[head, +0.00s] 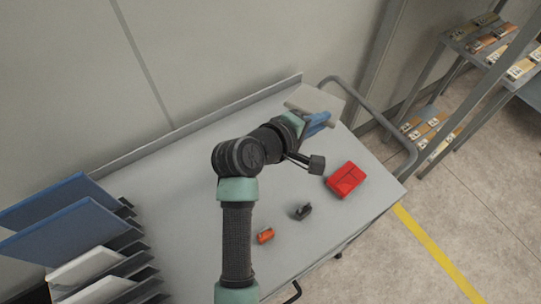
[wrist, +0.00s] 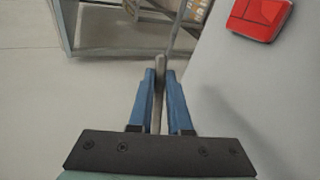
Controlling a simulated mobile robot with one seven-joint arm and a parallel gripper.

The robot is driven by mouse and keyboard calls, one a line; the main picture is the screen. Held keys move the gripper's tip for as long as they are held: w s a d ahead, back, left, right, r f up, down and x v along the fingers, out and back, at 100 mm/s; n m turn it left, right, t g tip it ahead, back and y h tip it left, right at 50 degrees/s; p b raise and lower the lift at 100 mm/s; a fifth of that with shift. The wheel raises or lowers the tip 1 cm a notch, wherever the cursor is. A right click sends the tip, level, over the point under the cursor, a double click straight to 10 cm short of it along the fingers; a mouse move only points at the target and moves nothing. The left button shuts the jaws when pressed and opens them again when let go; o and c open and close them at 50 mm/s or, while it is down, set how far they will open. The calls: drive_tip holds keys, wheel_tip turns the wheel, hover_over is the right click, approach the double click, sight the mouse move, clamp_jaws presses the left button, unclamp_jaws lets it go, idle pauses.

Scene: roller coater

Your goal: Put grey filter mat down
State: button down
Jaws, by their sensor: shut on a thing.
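The grey filter mat (head: 315,101) is a flat light-grey slab at the far right end of the grey table top, in the head view. My gripper (head: 318,122), with blue fingers, is shut on it. In the wrist view the mat (wrist: 159,75) shows edge-on as a thin upright strip between the two blue fingers of my gripper (wrist: 160,95). The head view does not clearly show whether the mat touches the table top. My arm hides part of the table.
On the grey table (head: 190,190) lie a red case (head: 345,180), a small dark object (head: 302,211) and an orange object (head: 265,236). A rack with blue panels (head: 65,215) stands at the left. A tubular handle (head: 395,130) bounds the right end. Shelving (head: 490,50) stands beyond.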

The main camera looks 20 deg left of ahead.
drive_tip(key=s+a+f+n+t+y, duration=0.2)
drive_tip(key=s+a+f+y, duration=0.1)
drive_tip(key=s+a+f, duration=0.4)
drive_tip(key=b, duration=0.9)
hover_over(274, 180)
wheel_tip(274, 180, down, 9)
drive_tip(key=shift+d, duration=0.1)
drive_tip(key=c, duration=1)
unclamp_jaws()
drive_tip(key=shift+r, duration=0.1)
drive_tip(key=shift+p+v, duration=1.15)
drive_tip(key=shift+v, duration=2.75)
